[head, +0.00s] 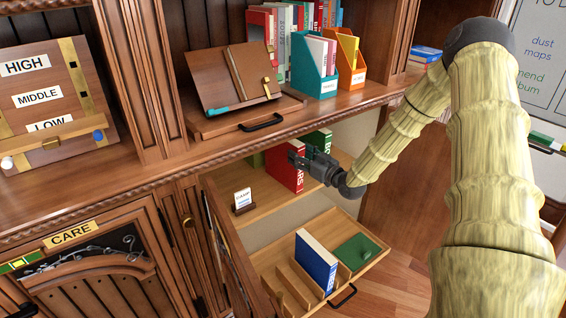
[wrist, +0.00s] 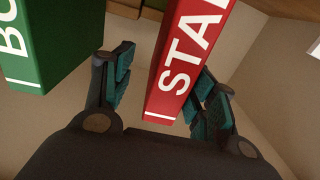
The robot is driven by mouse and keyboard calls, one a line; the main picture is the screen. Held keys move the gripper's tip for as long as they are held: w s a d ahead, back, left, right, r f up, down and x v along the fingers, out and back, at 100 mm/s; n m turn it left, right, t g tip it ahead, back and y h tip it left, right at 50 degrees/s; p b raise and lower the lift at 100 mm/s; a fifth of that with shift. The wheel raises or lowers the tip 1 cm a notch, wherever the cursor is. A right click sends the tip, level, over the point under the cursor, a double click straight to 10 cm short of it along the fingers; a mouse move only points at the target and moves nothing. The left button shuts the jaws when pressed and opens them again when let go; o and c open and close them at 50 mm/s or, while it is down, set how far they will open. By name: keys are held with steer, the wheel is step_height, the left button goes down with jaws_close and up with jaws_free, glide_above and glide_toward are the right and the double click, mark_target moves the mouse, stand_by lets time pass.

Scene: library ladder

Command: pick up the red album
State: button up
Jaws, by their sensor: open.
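The red album (head: 284,168) stands upright on the shelf inside the open cabinet, under the counter. Its spine has white lettering, and in the wrist view the red album (wrist: 186,65) sits between my two fingers. My gripper (head: 303,158) reaches into the cabinet from the right, at the album's spine. In the wrist view my gripper (wrist: 160,92) is open, with the right finger close to the album and a gap at the left finger. I cannot tell whether the right finger touches it. The fingers partly hide the album in the head view.
A green album (wrist: 38,45) stands beside the red one, also visible in the head view (head: 318,138). A small card stand (head: 243,200) is on the same shelf. Below, a pulled-out drawer (head: 375,258) holds a blue book (head: 316,262) and a green item (head: 357,251). The counter edge overhangs the shelf.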

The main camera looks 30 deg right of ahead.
mark_target(283, 160)
steer(key=w, duration=0.1)
steer(key=w+a+b, duration=0.1)
steer(key=w, duration=0.3)
steer(key=shift+w+a+f, duration=0.2)
steer(key=shift+w+a, duration=0.05)
steer(key=shift+a, duration=0.05)
steer(key=shift+c, duration=0.4)
steer(key=shift+r, duration=0.1)
jaws_close()
